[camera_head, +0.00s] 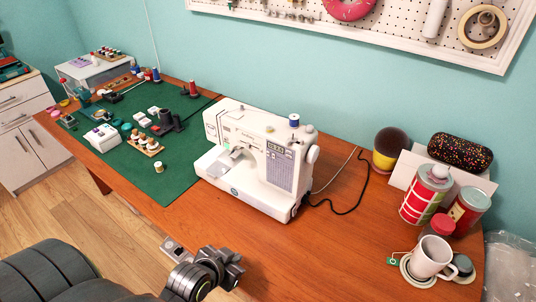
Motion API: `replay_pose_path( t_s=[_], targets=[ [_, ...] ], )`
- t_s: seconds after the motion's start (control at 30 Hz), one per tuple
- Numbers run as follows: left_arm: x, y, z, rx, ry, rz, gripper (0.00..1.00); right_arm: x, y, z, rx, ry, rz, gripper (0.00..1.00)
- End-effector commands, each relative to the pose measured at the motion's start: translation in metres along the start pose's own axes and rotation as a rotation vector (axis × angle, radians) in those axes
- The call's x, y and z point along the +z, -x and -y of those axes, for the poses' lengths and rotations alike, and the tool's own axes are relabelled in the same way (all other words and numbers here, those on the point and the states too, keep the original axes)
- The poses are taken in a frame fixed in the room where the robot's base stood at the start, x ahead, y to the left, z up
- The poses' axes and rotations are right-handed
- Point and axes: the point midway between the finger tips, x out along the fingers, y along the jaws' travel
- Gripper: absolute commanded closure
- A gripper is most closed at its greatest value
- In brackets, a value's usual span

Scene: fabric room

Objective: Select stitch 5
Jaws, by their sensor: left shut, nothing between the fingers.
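The white sewing machine (245,140) stands near the middle of the table, its front angled toward me. A small display (274,148) sits on the front of its right-hand column, above a grey stitch chart panel (279,170). The stitch numbers and buttons are too small to read. A handwheel (313,154) is on its right end. My left gripper (232,267) is at the bottom middle, near the table's front edge, in front of the machine and apart from it. It is shut and empty. My right gripper is not in view.
A green mat (180,178) with several spools and small items lies left of the machine. A black cable (350,211) runs to its right. A mug (431,257), tins (424,194) and a dark speckled case (460,150) crowd the right end. The wooden table front (300,255) is clear.

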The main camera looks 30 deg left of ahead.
Motion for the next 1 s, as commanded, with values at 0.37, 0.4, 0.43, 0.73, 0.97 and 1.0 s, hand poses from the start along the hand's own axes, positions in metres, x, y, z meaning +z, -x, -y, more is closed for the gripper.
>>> replay_pose_path(
  t_s=[0.37, 0.4, 0.43, 0.73, 0.97, 1.0],
  targets=[
    [-0.086, -0.03, -0.003, -0.013, -0.015, -0.46, 1.0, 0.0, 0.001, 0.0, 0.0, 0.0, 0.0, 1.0],
    [-0.094, -0.031, -0.002, -0.023, -0.013, -0.508, 1.0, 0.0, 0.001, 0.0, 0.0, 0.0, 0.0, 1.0],
    [-0.1, -0.032, -0.001, -0.03, -0.01, -0.543, 1.0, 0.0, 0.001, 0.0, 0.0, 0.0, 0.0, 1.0],
    [-0.151, -0.024, 0.017, -0.156, 0.027, -0.884, 1.0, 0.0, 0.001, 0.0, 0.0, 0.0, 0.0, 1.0],
    [-0.173, -0.009, 0.037, -0.311, 0.077, -1.114, 1.0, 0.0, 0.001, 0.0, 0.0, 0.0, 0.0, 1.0],
    [-0.175, -0.006, 0.041, -0.341, 0.088, -1.148, 1.0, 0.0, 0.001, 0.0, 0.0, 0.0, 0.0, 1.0]
  ],
)
